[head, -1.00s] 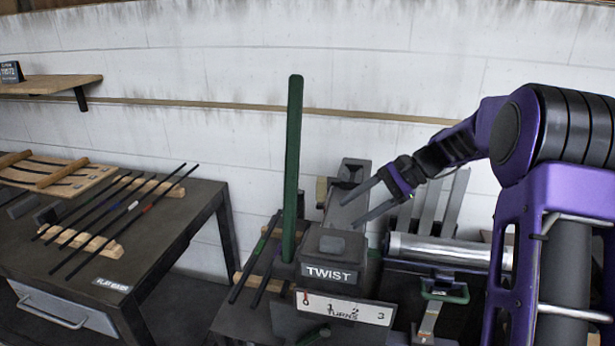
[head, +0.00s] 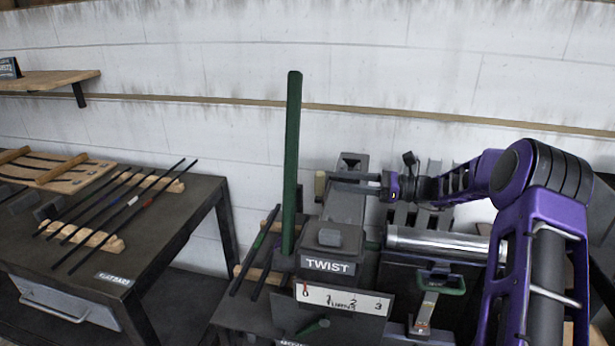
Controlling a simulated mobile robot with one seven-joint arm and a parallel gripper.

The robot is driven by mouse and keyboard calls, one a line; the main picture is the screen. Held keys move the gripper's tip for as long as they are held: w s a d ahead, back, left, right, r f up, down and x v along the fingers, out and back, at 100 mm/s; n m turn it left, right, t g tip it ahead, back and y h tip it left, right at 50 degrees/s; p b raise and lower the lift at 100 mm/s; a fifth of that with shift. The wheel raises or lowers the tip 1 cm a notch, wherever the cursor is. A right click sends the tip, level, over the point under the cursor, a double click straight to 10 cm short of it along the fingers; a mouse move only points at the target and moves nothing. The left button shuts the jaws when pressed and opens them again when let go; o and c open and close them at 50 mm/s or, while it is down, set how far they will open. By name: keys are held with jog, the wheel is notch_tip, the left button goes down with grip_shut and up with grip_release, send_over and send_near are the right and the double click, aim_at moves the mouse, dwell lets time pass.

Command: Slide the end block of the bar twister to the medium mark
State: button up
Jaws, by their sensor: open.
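The bar twister's dark box marked TWIST (head: 330,266) stands on the bench, with a tall green lever (head: 292,165) upright at its left. Behind it a grey bed runs back to a dark block (head: 352,162); I cannot tell for sure whether this is the end block. A tan knob (head: 320,185) shows at the left of the bed. My gripper (head: 331,182) is open, its two fingers pointing left over the bed, tips close to the knob. I cannot tell whether they touch anything. No medium mark is readable.
A white turns scale (head: 342,302) is on the twister's front. A metal cylinder (head: 440,243) and a green-handled part (head: 440,282) lie to the right. The left table (head: 190,205) holds several thin bars. The wall stands close behind.

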jog(key=w+a, duration=0.2)
jog(key=a, duration=0.7)
jog(key=shift+a, duration=0.4)
jog(key=shift+c, duration=0.2)
grip_shut()
dwell(0.7)
